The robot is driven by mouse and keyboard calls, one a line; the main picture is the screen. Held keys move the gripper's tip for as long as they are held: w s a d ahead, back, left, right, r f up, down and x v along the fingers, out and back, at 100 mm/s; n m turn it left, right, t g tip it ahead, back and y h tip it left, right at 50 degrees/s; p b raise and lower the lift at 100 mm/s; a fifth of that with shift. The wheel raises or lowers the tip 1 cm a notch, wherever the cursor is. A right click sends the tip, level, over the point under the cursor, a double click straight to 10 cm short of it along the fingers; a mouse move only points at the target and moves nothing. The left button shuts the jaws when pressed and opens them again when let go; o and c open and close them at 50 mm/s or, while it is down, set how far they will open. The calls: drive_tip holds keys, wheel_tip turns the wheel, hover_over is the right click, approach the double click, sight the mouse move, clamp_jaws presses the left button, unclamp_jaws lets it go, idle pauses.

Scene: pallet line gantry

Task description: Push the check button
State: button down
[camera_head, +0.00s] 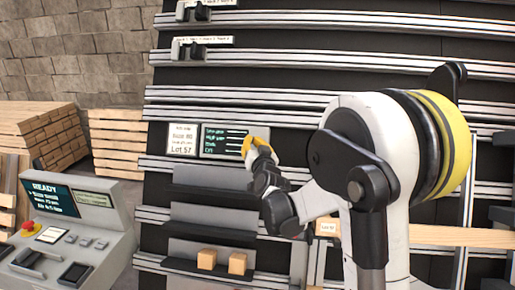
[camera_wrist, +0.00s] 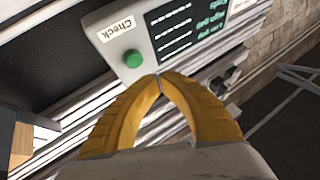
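The check button (camera_wrist: 132,58) is a round green button on a light grey panel (camera_wrist: 108,52), beside a white label reading "Check", in the wrist view. My gripper (camera_wrist: 159,76) has its yellow fingertips together with nothing between them. The tips appear just beside the button; I cannot tell whether they touch the panel. In the head view the panel (camera_head: 262,132) is on the rack with a dark display (camera_head: 225,142), and my gripper (camera_head: 248,142) is in front of its right part. The button is hidden there behind my gripper.
A lot card (camera_head: 182,141) is left of the display. Below are dark shelves with two small wooden blocks (camera_head: 207,259) (camera_head: 237,263). A control console (camera_head: 70,235) with a "READY" screen stands at lower left, with wooden pallets (camera_head: 45,140) behind it. Horizontal metal rails cross the rack.

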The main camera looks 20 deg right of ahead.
drive_tip(key=shift+w+d+f+b, duration=0.3)
drive_tip(key=shift+w+d+f, duration=0.25)
drive_tip(key=shift+w, duration=0.25)
drive_tip(key=shift+w+f, duration=0.1)
idle(0.9)
drive_tip(key=shift+w+d+f, duration=0.1)
drive_tip(key=shift+w+d, duration=0.1)
drive_tip(key=shift+w+d+f+b, duration=0.25)
drive_tip(key=shift+w+b, duration=0.1)
drive_tip(key=shift+b, duration=0.15)
idle(0.8)
drive_tip(key=shift+r, duration=0.1)
drive_tip(key=shift+s+a+r, duration=0.4)
drive_tip(key=shift+s+a, duration=0.1)
drive_tip(key=shift+s, duration=0.15)
drive_tip(key=shift+s+a+r+p, duration=0.35)
drive_tip(key=shift+s+a+r, duration=0.05)
drive_tip(key=shift+s, duration=0.2)
drive_tip(key=shift+s+a+r+p, duration=0.35)
drive_tip(key=shift+s+a, duration=0.05)
drive_tip(key=shift+s, duration=0.25)
drive_tip(key=shift+s+a+r+p, duration=0.35)
drive_tip(key=shift+s+a+r, duration=0.05)
drive_tip(key=shift+s, duration=0.2)
